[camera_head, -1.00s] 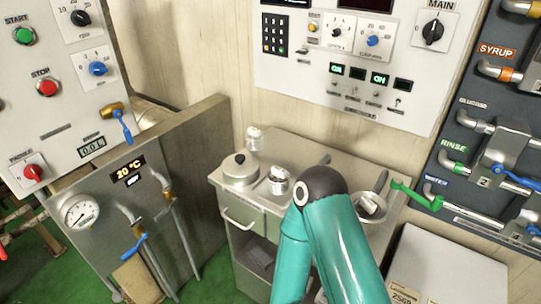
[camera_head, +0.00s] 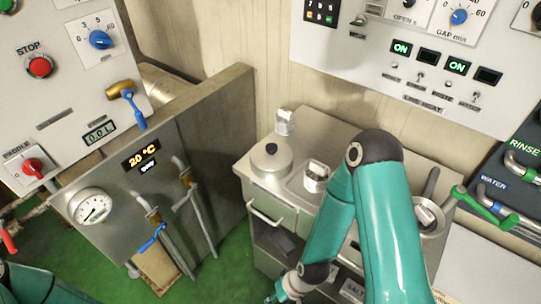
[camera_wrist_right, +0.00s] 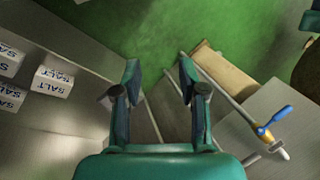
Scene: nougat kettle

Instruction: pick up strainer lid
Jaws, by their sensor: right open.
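A round metal lid (camera_head: 270,158) with a dark knob sits on the back left of the metal cart; I cannot tell whether it is the strainer lid. My right arm reaches across the front of the cart, with its wrist low at the bottom of the head view. My right gripper (camera_wrist_right: 160,82) is open and empty in the right wrist view, pointing down over the green floor beside the cart, apart from the lid. The lid is not in the right wrist view. At the head view's lower left corner a teal part of my left arm shows, but its gripper does not.
The cart top also holds a small metal canister (camera_head: 284,122), a metal cup (camera_head: 316,177) and a metal pan (camera_head: 428,217). Several salt boxes (camera_wrist_right: 52,82) lie on a lower shelf. A steel panel with a gauge (camera_head: 92,207) and pipes stands left, with green floor between.

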